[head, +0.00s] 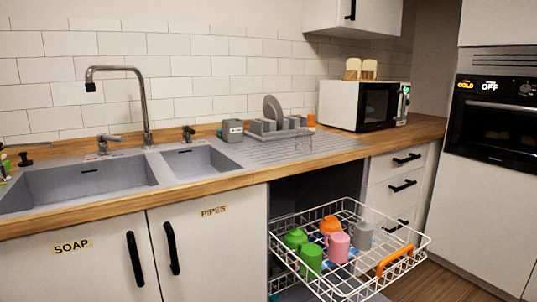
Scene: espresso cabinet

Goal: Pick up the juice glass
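I see no object I can clearly identify as a juice glass. A white wire rack (428,241) is pulled out from under the counter. It holds a pink cup (337,246), a green cup (311,258), another green cup (295,239), an orange cup (331,225) and a grey cup (363,235). The cups stand close together, and some partly hide others. I cannot tell whether a glass is among or behind them. My gripper is not in view.
An orange handle (395,260) is on the rack's front. A double sink (80,185) with a tall faucet (147,110) is at left. A grey dish drainer (275,125) holds a plate. A microwave (365,105) stands at right. Wood floor (440,280) is open at lower right.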

